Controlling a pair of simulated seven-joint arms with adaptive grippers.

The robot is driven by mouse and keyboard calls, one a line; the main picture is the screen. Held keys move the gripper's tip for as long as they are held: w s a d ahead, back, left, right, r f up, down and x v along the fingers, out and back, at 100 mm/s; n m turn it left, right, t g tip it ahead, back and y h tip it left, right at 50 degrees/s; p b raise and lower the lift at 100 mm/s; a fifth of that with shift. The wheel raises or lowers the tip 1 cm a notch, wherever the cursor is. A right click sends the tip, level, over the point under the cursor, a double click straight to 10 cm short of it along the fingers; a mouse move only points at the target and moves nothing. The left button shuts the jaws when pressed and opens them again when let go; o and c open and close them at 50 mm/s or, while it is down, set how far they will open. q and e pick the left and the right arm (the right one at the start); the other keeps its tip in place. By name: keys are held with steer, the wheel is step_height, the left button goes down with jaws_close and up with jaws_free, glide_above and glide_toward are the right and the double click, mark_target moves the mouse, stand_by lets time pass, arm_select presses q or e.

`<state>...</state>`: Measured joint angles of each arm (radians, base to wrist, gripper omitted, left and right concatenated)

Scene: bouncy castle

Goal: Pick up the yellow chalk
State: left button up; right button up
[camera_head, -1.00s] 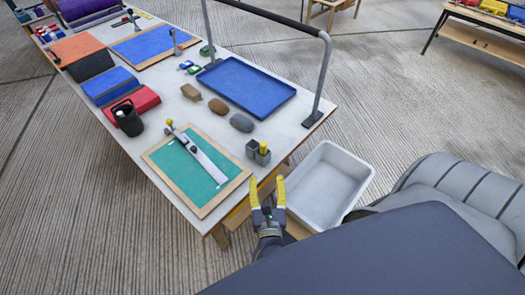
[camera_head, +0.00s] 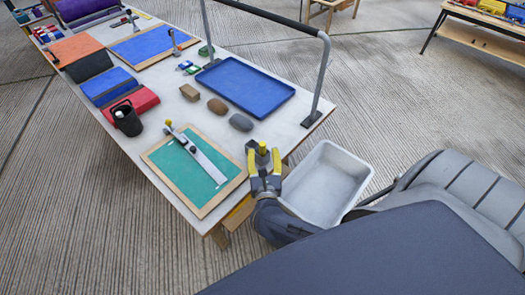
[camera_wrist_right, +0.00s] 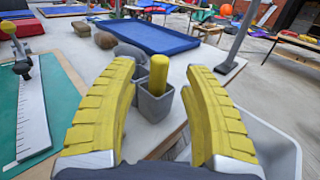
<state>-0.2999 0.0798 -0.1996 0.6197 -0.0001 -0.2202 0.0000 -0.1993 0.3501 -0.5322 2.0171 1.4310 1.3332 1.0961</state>
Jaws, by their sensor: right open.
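The yellow chalk (camera_wrist_right: 158,75) stands upright in a small grey holder (camera_wrist_right: 152,104) near the table's edge. In the head view the top of the chalk (camera_head: 262,147) shows between the fingers of my right gripper (camera_head: 264,160). In the right wrist view my right gripper (camera_wrist_right: 161,110) is open, with its yellow fingers on either side of the chalk and holder; the chalk appears just ahead, and I cannot tell whether it is fully between the fingertips. The lower part of the chalk is hidden in the holder. My left gripper is not in view.
A white tub (camera_head: 336,155) stands to the right of the table edge. A green board (camera_head: 181,176) with a ruler lies to the left.

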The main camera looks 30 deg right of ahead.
mark_target(263, 149)
steer(key=shift+x, duration=2.05)
jaws_close()
